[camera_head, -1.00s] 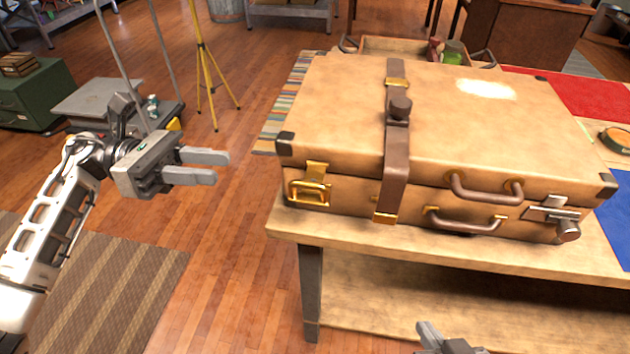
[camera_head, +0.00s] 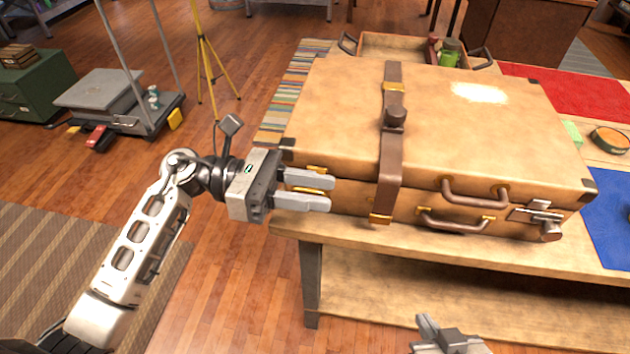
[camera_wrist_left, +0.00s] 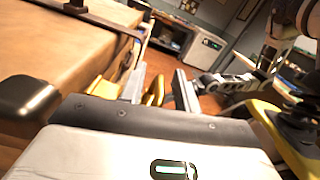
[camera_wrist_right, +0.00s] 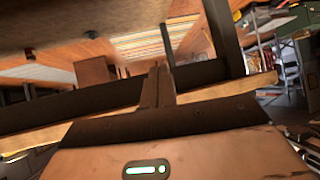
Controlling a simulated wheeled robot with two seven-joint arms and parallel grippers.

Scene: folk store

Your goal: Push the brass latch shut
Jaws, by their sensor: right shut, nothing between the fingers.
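A tan suitcase (camera_head: 335,110) lies shut on a wooden table. Its brass latch (camera_head: 316,168) is on the front at the left corner, largely hidden behind my left gripper (camera_head: 328,190). In the left wrist view the brass latch (camera_wrist_left: 154,92) shows close to the fingers of my left gripper (camera_wrist_left: 157,85), which are apart; whether they touch it I cannot tell. My right gripper (camera_head: 430,325) is low in front of the table, shut and empty; its fingers (camera_wrist_right: 160,75) are together in the right wrist view.
A brown strap (camera_head: 390,150) with a dark knob crosses the suitcase. Two brown handles and a silver latch (camera_head: 535,214) are on the front, to the right. The wooden table (camera_head: 340,232) has a bare front edge. A tray with a green jar (camera_head: 449,52) stands behind.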

